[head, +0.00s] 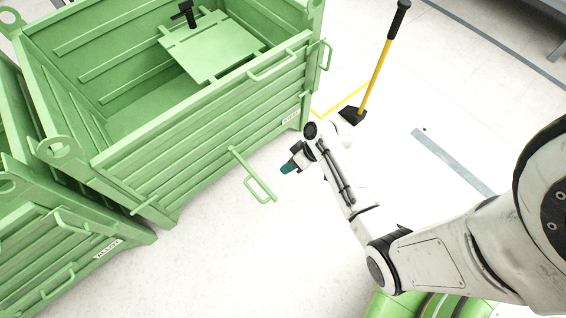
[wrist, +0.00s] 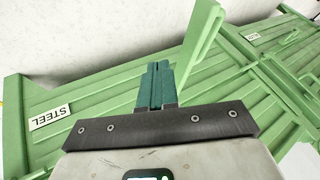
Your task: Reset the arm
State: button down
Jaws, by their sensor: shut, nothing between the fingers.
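My gripper (head: 289,168) is at the end of my extended white arm, in front of the right end of the large green bin (head: 215,122) in the head view. In the wrist view its two teal fingers (wrist: 155,86) are together with nothing between them. Behind the fingers a green handle bar (wrist: 199,45) sticks up from the ribbed green bin wall (wrist: 95,118). The wall carries a label reading STEEL (wrist: 50,116). In the head view a green loop handle (head: 260,188) hangs off the bin front, left of and below my gripper. They look apart there.
Inside the bin lies a green plate with a black fixture (head: 183,14) by it. A second green bin (head: 60,230) stands at the left. A yellow-handled tool with a black grip (head: 377,70) stands behind my arm. The pale floor (head: 240,265) in front is clear.

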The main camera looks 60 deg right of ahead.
jog(key=p+v, duration=0.2)
jog(key=v, duration=0.4)
jog(key=shift+s, duration=0.15)
jog(key=s+a+r+g+h, duration=0.5)
jog(key=s+a+r, duration=0.5)
jog(key=r, duration=0.3)
notch_tip(320, 180, up, 23)
jog(key=p, duration=2.3)
jog(key=shift+w+p, duration=0.25)
jog(key=shift+p, duration=0.15)
jog(key=c, duration=1.8)
grip_release()
